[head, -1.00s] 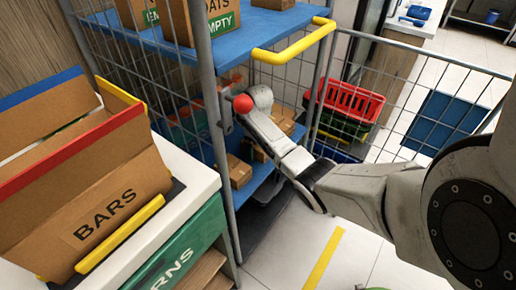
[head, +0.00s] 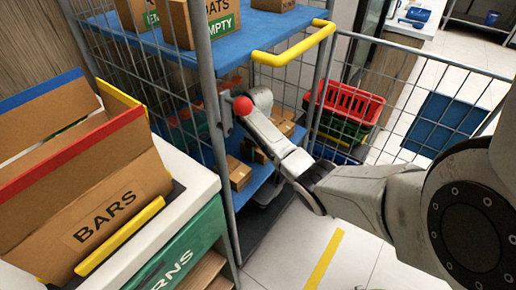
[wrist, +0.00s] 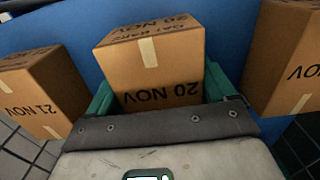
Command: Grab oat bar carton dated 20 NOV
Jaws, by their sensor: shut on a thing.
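In the wrist view, a brown carton (wrist: 155,62) with upside-down lettering, "20 NOV" on its front and "OAT BARS" and "20 NOV" on its top, sits between the green fingers of my gripper (wrist: 158,90). The gripper is shut on this carton, one finger along each side. Blue shelf surface shows behind it. In the head view my arm reaches into the cage trolley at the lower blue shelf (head: 250,186); the fingers and the held carton are hidden there.
A carton reading "21 NOV" (wrist: 40,92) stands left of my gripper, and another NOV carton (wrist: 284,60) stands close on the right. The cage has a grey post (head: 212,110) and an upper blue shelf (head: 255,30). A BARS box (head: 105,215) stands on the left counter.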

